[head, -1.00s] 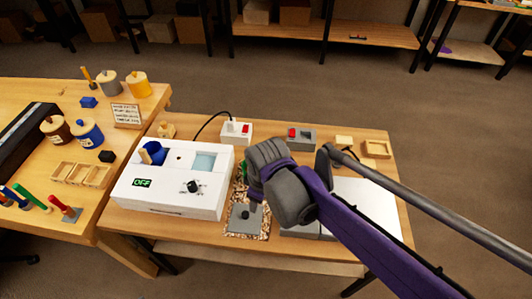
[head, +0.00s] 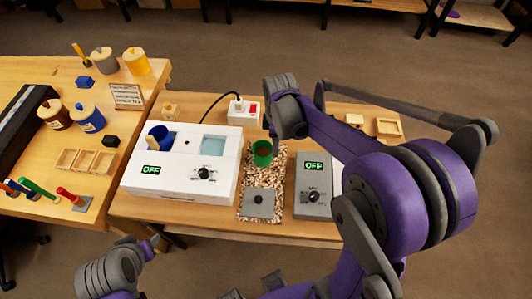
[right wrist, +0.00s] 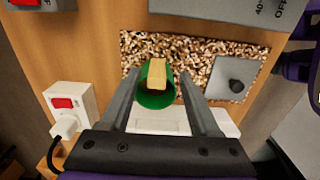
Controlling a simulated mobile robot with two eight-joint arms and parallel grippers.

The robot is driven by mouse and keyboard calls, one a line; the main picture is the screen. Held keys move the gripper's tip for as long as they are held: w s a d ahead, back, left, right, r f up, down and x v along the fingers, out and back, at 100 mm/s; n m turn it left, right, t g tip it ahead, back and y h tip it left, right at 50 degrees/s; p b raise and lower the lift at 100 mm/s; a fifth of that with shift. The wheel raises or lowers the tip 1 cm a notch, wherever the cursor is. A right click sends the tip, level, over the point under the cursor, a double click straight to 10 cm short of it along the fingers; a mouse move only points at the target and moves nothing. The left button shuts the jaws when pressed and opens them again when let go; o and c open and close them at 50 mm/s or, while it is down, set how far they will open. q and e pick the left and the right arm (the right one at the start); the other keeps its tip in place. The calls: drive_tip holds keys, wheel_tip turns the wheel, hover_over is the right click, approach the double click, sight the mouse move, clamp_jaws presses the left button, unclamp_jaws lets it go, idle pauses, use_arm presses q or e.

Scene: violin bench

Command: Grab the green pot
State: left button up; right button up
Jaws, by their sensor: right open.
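The green pot (head: 262,153) stands on a speckled mat (head: 265,178), near its back end. In the right wrist view the green pot (right wrist: 154,100) lies between my right gripper's (right wrist: 161,74) two fingers, and a tan block-like piece (right wrist: 158,72) shows at its mouth. The fingers are apart, one on each side of the pot; I cannot tell whether either touches it. In the head view my right gripper (head: 270,132) is just above and behind the pot, its fingers mostly hidden. My left gripper (head: 154,242) is low at the left, away from the pot, its jaws unclear.
A white box (head: 180,190) with a blue cup (head: 158,138) stands left of the mat. A grey control box (head: 313,205) stands close on its right. A white socket with a red switch (head: 243,108) and cable is behind. A grey plate with a knob (head: 257,204) lies on the mat's front.

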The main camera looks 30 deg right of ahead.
sight(265, 151)
drive_tip(key=f, duration=0.4)
drive_tip(key=shift+w+a+f, duration=0.1)
drive_tip(key=shift+w+a, duration=0.05)
drive_tip(key=shift+w, duration=0.2)
clamp_jaws()
